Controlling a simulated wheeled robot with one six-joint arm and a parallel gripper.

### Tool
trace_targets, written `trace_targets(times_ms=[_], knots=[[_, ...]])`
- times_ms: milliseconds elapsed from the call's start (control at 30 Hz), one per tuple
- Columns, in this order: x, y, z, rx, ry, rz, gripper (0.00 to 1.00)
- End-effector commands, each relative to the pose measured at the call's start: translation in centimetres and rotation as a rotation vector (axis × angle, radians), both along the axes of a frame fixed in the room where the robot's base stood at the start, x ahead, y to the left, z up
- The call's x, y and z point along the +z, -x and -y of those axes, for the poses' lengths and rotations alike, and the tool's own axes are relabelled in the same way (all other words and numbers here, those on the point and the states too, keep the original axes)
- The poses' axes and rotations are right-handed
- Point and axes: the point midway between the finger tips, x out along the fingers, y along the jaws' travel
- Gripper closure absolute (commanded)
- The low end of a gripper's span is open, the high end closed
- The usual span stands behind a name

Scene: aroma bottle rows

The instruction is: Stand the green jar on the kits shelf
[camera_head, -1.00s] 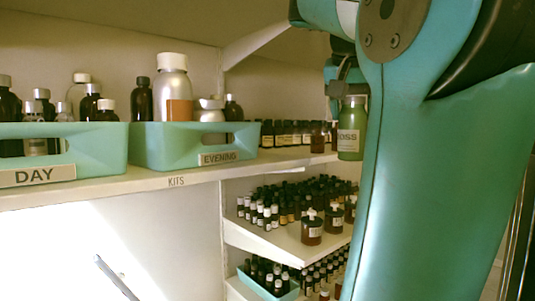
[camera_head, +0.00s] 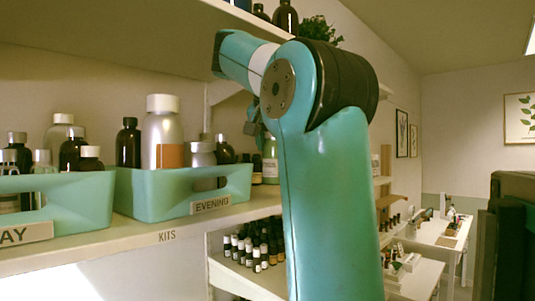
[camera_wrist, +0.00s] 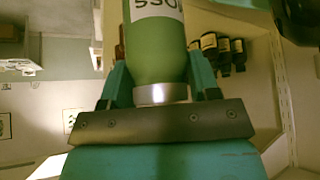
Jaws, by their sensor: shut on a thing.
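The green jar (camera_wrist: 157,50) has a white label with dark letters, partly cut off in the wrist view. My gripper (camera_wrist: 160,82) is shut on it near its pale cap, one finger on each side. In the head view the jar (camera_head: 270,160) hangs below my gripper (camera_head: 257,124), partly hidden by my arm. It appears just right of the EVENING tray; whether its base touches anything is hidden. The kits shelf (camera_head: 120,247) carries the label KITS on its front edge.
The mint EVENING tray (camera_head: 145,195) and the DAY tray (camera_head: 82,205), full of bottles, fill the shelf's left and middle. Small dark bottles (camera_head: 262,240) stand on a lower shelf. Another shelf board (camera_head: 130,20) runs overhead. Tables (camera_head: 440,235) stand far right.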

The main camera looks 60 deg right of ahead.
Motion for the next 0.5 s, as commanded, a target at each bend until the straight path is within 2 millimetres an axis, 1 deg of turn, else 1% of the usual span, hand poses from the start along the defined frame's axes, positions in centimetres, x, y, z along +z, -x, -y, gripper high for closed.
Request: trace_targets(times_ms=[133, 200, 300, 500], knots=[[0.1, -1.1, 0.3, 0.002, 0.001, 0.000, 0.75], [0.1, -2.1, 0.6, 0.004, 0.000, -0.001, 0.75], [-0.8, -1.6, 0.5, 0.002, 0.003, -0.004, 0.75], [-2.8, -1.7, 0.4, 0.002, 0.002, -0.002, 0.75]])
